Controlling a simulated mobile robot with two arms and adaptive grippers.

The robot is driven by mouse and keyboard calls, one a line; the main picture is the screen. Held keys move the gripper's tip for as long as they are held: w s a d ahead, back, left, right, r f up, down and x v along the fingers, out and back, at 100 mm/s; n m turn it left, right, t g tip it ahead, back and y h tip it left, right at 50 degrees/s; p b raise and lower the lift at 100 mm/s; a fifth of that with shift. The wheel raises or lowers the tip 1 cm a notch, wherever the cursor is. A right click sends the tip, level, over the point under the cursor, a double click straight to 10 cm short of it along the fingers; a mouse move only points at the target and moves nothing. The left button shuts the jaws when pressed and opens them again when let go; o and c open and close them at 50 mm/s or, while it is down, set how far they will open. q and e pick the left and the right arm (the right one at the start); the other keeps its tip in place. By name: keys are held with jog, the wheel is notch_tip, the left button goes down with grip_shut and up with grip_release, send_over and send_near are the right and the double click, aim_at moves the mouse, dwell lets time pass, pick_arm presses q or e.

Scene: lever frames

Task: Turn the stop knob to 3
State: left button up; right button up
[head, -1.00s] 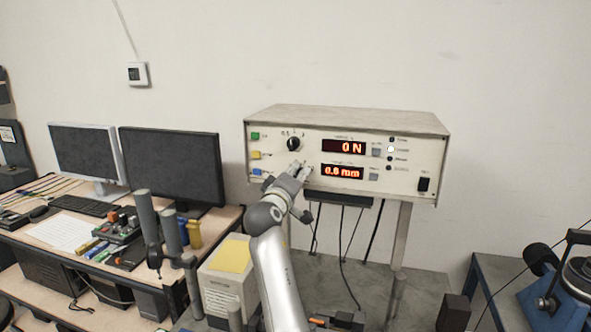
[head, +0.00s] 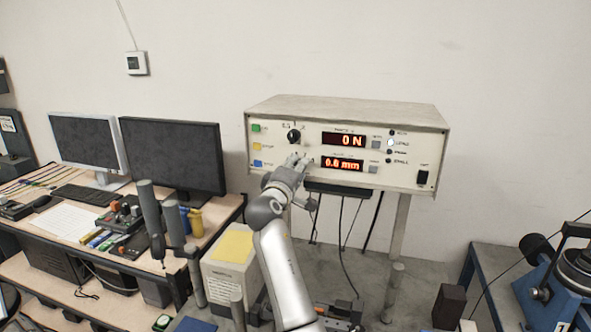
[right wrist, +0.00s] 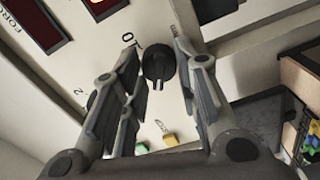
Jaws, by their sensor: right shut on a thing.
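The stop knob (right wrist: 158,62) is a small black knob on the cream front panel of the control box (head: 400,115). In the right wrist view it sits between the fingertips of my right gripper (right wrist: 155,58), which is shut on it. A pale mark on the knob points down in that view. A "10" is printed beside it and a "STOP" label near the right finger. In the head view my right gripper (head: 302,160) covers the stop knob. Other scale numbers are hidden. My left gripper is not in view.
Another black knob (head: 294,136) sits just above my gripper on the panel. Red displays (head: 345,140) and small buttons lie to its right, coloured buttons (head: 257,146) to its left. Monitors (head: 172,155) stand on the left desk. A blue machine (head: 560,290) is at right.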

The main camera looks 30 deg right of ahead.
jog(key=o, duration=0.7)
jog(key=shift+r, duration=0.1)
jog(key=o, duration=0.3)
jog(key=shift+d, duration=0.2)
jog(key=shift+a, duration=0.1)
jog(key=v, duration=1.1)
jog(key=shift+s+a, duration=0.25)
jog(key=shift+a, duration=0.1)
